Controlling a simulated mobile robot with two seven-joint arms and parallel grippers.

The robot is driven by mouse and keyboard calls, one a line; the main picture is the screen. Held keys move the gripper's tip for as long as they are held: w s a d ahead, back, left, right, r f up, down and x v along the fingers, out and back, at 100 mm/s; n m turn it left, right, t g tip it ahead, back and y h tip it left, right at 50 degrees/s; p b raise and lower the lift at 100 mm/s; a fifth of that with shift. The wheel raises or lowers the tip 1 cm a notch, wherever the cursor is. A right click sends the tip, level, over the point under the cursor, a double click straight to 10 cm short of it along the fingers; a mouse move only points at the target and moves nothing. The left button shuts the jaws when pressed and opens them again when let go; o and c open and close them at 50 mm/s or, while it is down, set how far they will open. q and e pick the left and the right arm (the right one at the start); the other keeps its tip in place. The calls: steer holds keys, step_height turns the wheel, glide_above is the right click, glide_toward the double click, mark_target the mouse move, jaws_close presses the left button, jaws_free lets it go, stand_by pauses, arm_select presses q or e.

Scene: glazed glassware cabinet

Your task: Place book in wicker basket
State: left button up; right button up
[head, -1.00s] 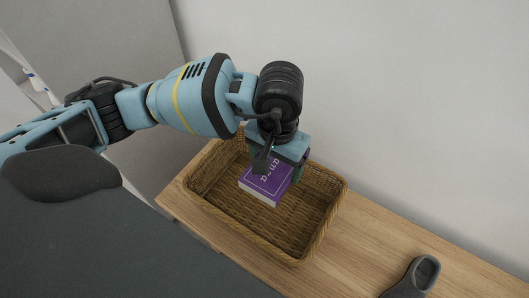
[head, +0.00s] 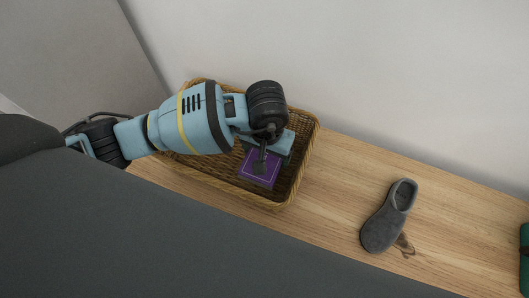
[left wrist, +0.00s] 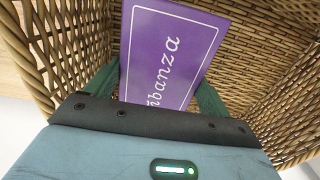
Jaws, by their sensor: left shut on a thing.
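The purple book (head: 259,169) has a white-lined cover and is inside the wicker basket (head: 303,158) in the head view. My left gripper (head: 265,160) is shut on the book and points down into the basket. In the left wrist view the book (left wrist: 170,50) shows white lettering and sits between the two green fingers, with woven walls around it. Whether the book touches the basket floor I cannot tell. My left arm hides the basket's left part in the head view. My right gripper is not in view.
The basket stands on a wooden bench top (head: 335,190) against a pale wall. A grey slipper (head: 388,216) lies to the right of the basket. A green object (head: 525,258) is at the right edge. Bare wood separates basket and slipper.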

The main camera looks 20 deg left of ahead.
arm_select(q)
steer(key=shift+f+b, duration=0.5)
steer(key=shift+f, duration=1.45)
steer(key=shift+f, duration=0.2)
steer(key=o, duration=1.1)
steer(key=shift+c, duration=0.2)
steer(key=shift+r, duration=0.15)
steer(key=shift+r, duration=0.3)
step_height(320, 180, up, 10)
steer(key=p, duration=0.2)
steer(key=shift+r+p, duration=0.1)
steer(key=shift+p, duration=0.25)
steer(key=shift+r, duration=0.7)
